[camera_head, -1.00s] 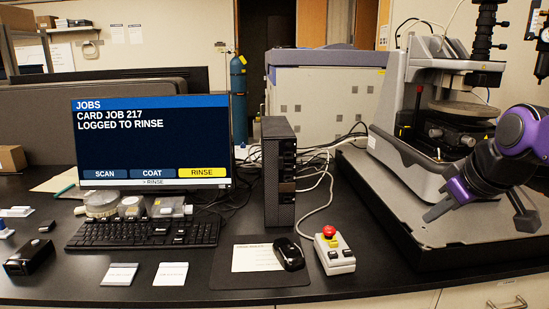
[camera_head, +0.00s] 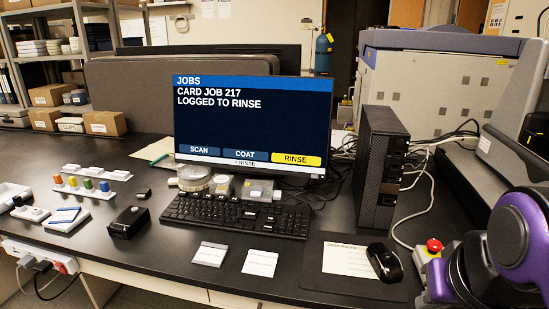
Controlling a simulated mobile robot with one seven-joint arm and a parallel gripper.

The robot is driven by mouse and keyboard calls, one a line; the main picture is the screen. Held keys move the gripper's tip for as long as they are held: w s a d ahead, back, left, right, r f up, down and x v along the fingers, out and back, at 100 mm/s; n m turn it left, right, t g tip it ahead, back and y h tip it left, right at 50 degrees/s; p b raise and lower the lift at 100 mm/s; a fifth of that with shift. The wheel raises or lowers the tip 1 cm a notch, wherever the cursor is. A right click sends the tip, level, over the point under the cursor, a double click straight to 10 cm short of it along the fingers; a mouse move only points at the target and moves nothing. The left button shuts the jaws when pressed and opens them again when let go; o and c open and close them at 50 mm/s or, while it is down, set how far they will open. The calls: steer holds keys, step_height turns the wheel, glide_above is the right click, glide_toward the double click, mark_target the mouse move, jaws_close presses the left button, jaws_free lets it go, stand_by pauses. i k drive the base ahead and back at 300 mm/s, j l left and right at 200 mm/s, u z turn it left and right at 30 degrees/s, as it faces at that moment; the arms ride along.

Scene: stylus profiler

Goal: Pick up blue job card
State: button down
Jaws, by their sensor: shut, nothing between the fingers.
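No card that is clearly a blue job card shows. A white block with blue on its top (camera_head: 67,218) lies at the left of the bench, too small to tell whether the blue is a card. Two flat white cards, a left one (camera_head: 210,254) and a right one (camera_head: 260,262), lie in front of the keyboard. The monitor (camera_head: 252,125) reads "CARD JOB 217 LOGGED TO RINSE", with RINSE in yellow. Purple links of my arm fill the lower right corner. My gripper's fingers are out of view.
The keyboard (camera_head: 238,214), a black box (camera_head: 129,222), a mouse (camera_head: 384,262) and a red-button box (camera_head: 432,250) stand on the black bench. A rack with coloured pieces (camera_head: 84,187) stands left. A computer tower (camera_head: 378,168) stands right of the monitor.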

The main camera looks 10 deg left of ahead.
mark_target(66, 214)
steer(key=k+l+u, duration=0.1)
steer(key=u, duration=0.85)
steer(key=j+u, duration=0.1)
steer(key=u, duration=0.25)
steer(key=i+u, duration=0.1)
steer(key=u, duration=0.25)
steer(key=i+j+u, duration=0.1)
steer(key=u, duration=0.25)
steer(key=i+j, duration=1.1)
steer(key=j, duration=0.2)
steer(key=i+j+z, duration=0.1)
steer(key=i+j, duration=1)
steer(key=j, duration=0.25)
steer(key=i+j+z, duration=0.1)
steer(key=z, duration=1.15)
